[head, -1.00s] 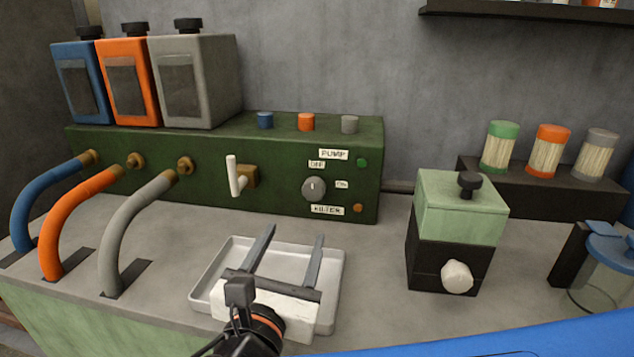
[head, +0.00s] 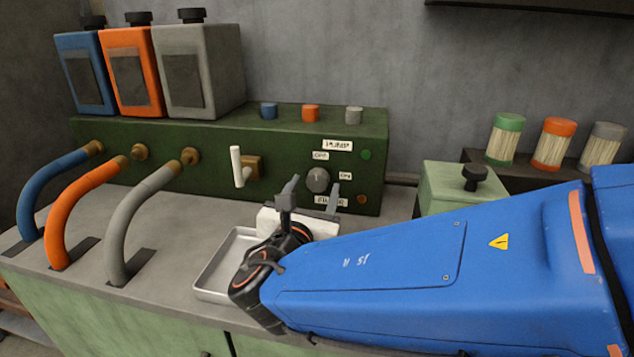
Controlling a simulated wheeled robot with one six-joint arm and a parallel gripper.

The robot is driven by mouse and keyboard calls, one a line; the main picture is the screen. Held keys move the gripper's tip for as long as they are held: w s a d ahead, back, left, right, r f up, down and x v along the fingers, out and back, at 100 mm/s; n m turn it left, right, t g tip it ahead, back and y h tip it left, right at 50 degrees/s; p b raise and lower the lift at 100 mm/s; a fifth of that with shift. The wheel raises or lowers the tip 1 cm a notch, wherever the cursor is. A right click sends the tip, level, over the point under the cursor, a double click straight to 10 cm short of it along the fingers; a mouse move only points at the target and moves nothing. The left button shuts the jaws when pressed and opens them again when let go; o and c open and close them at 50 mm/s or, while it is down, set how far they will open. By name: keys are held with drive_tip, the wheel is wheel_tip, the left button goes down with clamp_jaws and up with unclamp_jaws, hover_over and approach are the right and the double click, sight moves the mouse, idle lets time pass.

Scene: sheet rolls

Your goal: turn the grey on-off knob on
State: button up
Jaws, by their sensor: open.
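The grey on-off knob (head: 318,180) is on the front of the dark green pump box (head: 210,160), between the OFF label (head: 320,156) and the ON label (head: 345,176). In this view its pointer mark is too small to read surely. My gripper (head: 315,188) is open, its two fingers pointing at the panel, one at the knob's lower left and one at its lower right. I cannot tell whether the fingers reach around the knob. The FILTER label below the knob is partly hidden by my gripper.
A white lever (head: 237,167) sticks out of the panel left of the knob. A metal tray (head: 222,270) lies under my gripper. Blue, orange and grey hoses (head: 122,225) stand at left. A pale green box (head: 450,185) is behind my arm at right.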

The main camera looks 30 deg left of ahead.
sight(316, 184)
drive_tip(key=shift+x, duration=1.7)
drive_tip(key=shift+c, duration=0.7)
drive_tip(key=c, duration=0.9)
